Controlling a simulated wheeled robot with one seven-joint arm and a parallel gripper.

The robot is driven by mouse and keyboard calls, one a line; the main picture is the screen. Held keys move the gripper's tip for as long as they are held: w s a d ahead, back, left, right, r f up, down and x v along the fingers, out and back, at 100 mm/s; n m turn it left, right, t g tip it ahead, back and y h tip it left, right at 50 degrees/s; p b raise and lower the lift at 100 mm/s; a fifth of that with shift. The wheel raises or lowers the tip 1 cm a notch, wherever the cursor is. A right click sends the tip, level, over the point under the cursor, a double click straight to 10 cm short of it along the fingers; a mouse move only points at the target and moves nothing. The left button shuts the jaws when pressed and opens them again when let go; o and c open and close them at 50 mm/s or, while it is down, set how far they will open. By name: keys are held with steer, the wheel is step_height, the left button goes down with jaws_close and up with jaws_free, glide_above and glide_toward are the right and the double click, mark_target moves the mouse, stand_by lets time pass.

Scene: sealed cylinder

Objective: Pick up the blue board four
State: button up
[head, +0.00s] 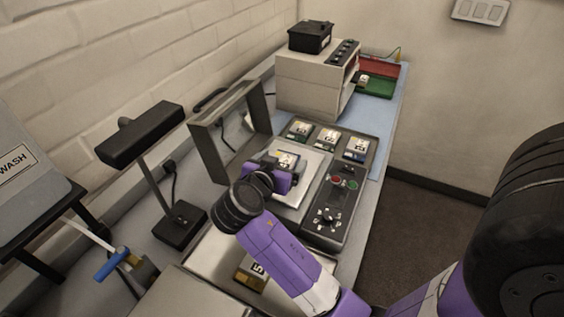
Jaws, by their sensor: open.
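A small board with a white label (287,159) shows at my gripper (283,171), above or on the silver plate (314,163). Its colour and number are too small to tell. My purple gripper is open around or just above this board; whether it touches it I cannot tell.
A framed lid (229,118) stands open behind the plate. A lamp (141,131) is on the left. A beige machine (316,84) and red and green trays (375,87) are at the back. Another board (250,274) lies near my arm. The blue mat (385,118) is partly clear.

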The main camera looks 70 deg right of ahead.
steer(key=shift+d+f, duration=0.1)
steer(key=c, duration=1.4)
steer(key=shift+c, duration=0.7)
